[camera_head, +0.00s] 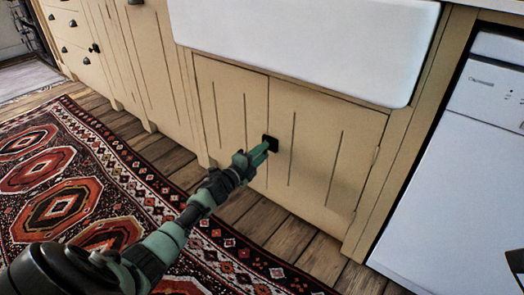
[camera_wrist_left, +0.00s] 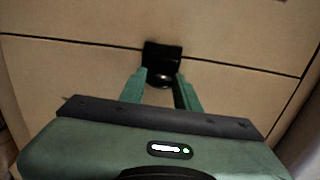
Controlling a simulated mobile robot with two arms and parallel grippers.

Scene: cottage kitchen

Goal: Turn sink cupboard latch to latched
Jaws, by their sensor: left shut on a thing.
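The sink cupboard (camera_head: 330,150) has two cream plank doors under the white sink, and both look closed. Its small black latch (camera_head: 272,143) sits where the two doors meet, near mid-height. My left gripper (camera_head: 264,148) reaches the latch from the left and is shut on it. In the left wrist view, the latch (camera_wrist_left: 162,56) shows as a black plate with a rounded knob between the fingertips of my left gripper (camera_wrist_left: 160,84). The fingers hide part of the latch, and I cannot tell which way it is turned. My right gripper is not identifiable in view.
The white sink (camera_head: 310,45) overhangs the cupboard doors. A white appliance (camera_head: 460,180) stands at the right. More cream cabinets (camera_head: 150,70) run to the left. A red patterned rug (camera_head: 80,190) lies on the wooden floor (camera_head: 265,220).

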